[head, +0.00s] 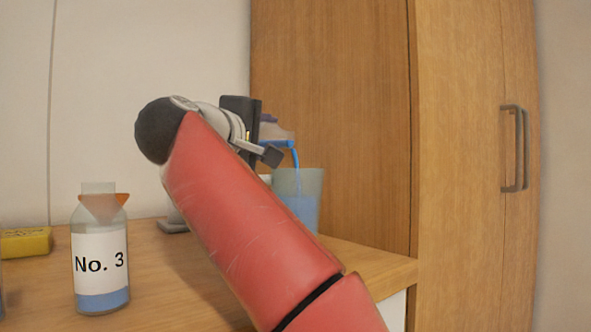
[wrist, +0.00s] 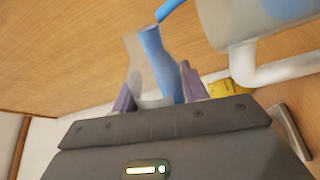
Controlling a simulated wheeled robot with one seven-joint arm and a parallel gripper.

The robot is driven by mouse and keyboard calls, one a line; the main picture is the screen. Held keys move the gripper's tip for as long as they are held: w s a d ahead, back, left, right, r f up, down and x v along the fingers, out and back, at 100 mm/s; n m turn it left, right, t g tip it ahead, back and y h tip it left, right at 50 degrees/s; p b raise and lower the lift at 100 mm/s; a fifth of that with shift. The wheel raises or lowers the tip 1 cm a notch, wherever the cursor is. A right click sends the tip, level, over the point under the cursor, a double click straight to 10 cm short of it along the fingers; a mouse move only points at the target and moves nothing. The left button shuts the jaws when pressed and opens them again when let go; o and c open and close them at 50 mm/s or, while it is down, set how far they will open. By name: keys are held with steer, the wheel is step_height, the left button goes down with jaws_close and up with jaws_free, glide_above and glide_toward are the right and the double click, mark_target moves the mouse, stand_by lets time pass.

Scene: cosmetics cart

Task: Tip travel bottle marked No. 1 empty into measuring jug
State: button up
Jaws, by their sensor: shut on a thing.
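My gripper (head: 262,142) is shut on a clear bottle (head: 280,132) with blue liquid, held tipped above the measuring jug (head: 312,184). Its label is not visible, so I cannot read a number. A thin blue stream runs from its mouth down into the translucent jug, which holds blue liquid in its lower part. In the wrist view the bottle (wrist: 137,62) lies between the purple fingertips (wrist: 158,92), with blue liquid along one side to its neck. The jug (wrist: 222,22) and its white handle are at the upper right there. My red arm hides part of the jug.
A bottle marked No. 3 (head: 100,258), with an orange collar and a little blue liquid, stands at the left of the wooden counter (head: 160,290). A yellow block (head: 27,243) lies behind it. A tall wooden cabinet (head: 465,180) stands at the right.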

steer(key=shift+d+r+m, duration=0.15)
steer(key=shift+r+m, duration=0.2)
steer(key=shift+m, duration=0.35)
stand_by(1.3)
stand_by(2.1)
